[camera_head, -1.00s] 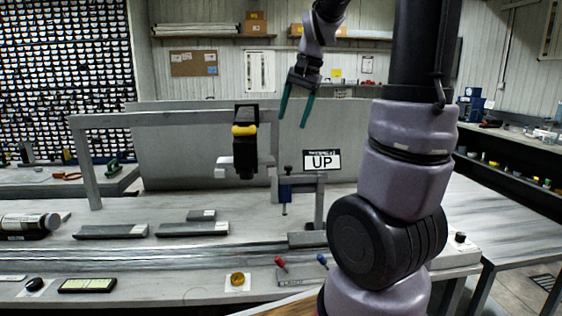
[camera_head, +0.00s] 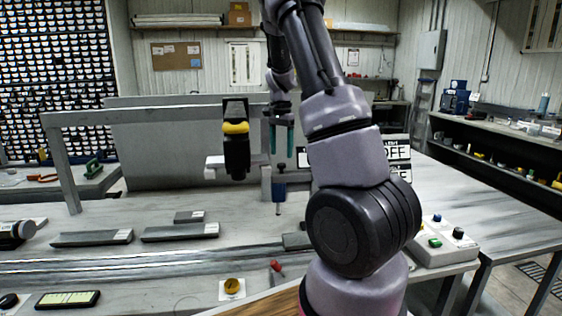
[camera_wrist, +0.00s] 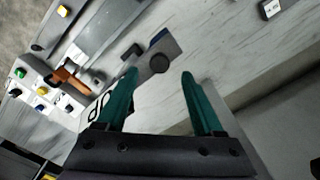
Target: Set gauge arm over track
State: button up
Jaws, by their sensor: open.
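The gauge, a blue body (camera_head: 279,187) with a thin probe pointing down, hangs above the bench behind the track. Its stand and sign are mostly hidden behind my arm in the head view. The track (camera_head: 150,262) is a set of shiny metal rails along the bench. My gripper (camera_head: 282,138) is open and empty, its green fingers pointing down just above the gauge in the picture. In the wrist view, between and beyond the fingers (camera_wrist: 160,85), are a dark round knob (camera_wrist: 160,63) and a blue part (camera_wrist: 158,38). A sign (camera_wrist: 97,106) is partly covered by the left finger.
A black-and-yellow device (camera_head: 236,140) hangs left of the gauge on a grey frame (camera_head: 65,165). Dark grey bars (camera_head: 180,232) lie behind the track. A red-handled lever (camera_head: 276,266) is in front.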

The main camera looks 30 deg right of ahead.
aim_at(281, 164)
jog(key=shift+f, duration=2.2)
grip_shut()
